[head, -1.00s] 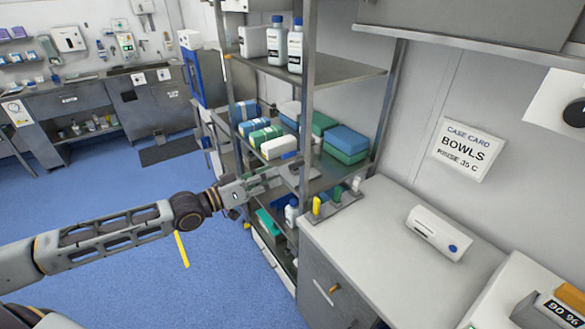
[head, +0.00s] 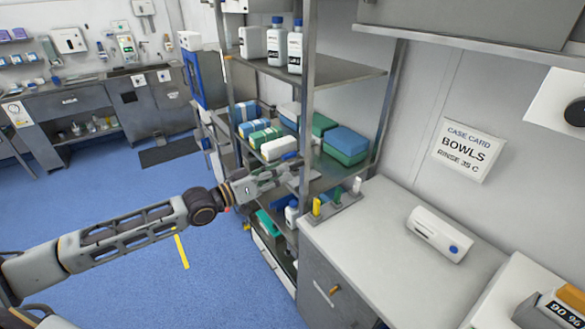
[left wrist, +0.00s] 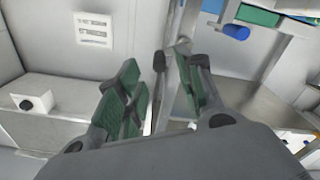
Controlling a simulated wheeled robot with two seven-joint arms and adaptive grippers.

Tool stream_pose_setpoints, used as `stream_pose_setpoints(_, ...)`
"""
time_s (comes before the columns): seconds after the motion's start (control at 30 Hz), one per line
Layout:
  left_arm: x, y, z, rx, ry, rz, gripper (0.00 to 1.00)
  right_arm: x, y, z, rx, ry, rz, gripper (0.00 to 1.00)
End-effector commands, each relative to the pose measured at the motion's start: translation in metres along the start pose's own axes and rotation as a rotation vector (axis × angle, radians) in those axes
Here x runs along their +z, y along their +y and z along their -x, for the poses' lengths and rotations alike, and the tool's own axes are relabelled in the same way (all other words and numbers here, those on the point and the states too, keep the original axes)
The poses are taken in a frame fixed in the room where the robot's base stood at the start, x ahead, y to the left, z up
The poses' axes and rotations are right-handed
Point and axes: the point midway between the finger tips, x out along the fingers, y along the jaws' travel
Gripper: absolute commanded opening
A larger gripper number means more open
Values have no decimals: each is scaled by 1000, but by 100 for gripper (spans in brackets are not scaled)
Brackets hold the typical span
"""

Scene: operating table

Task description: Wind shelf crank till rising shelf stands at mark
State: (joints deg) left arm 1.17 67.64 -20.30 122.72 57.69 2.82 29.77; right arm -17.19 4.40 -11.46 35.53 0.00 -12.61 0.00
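The metal shelf rack (head: 308,115) stands in the middle of the head view, with coloured packs on its middle shelf (head: 325,178). My left gripper (head: 288,176) is at the rack's front, beside that shelf. In the left wrist view the gripper (left wrist: 160,88) has its green-padded fingers spread apart. A grey metal upright (left wrist: 174,70) shows between and beyond the fingers; I cannot tell whether they touch it. A blue cylinder (left wrist: 236,31), possibly the crank's handle, is outside the fingers to the right. The rest of the crank and the height mark cannot be made out. My right gripper is out of view.
A white-topped cabinet (head: 390,235) is right of the rack, with a white device (head: 438,234) on it. White bottles (head: 295,48) stand on the upper shelf. Blue floor (head: 140,225) is open at left.

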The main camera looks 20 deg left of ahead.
Motion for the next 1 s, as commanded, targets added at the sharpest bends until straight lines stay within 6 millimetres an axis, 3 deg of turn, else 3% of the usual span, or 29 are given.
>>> stream_pose_setpoints(1.0, 0, 0, -50, 1, 0, 0, 37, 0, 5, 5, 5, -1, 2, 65)
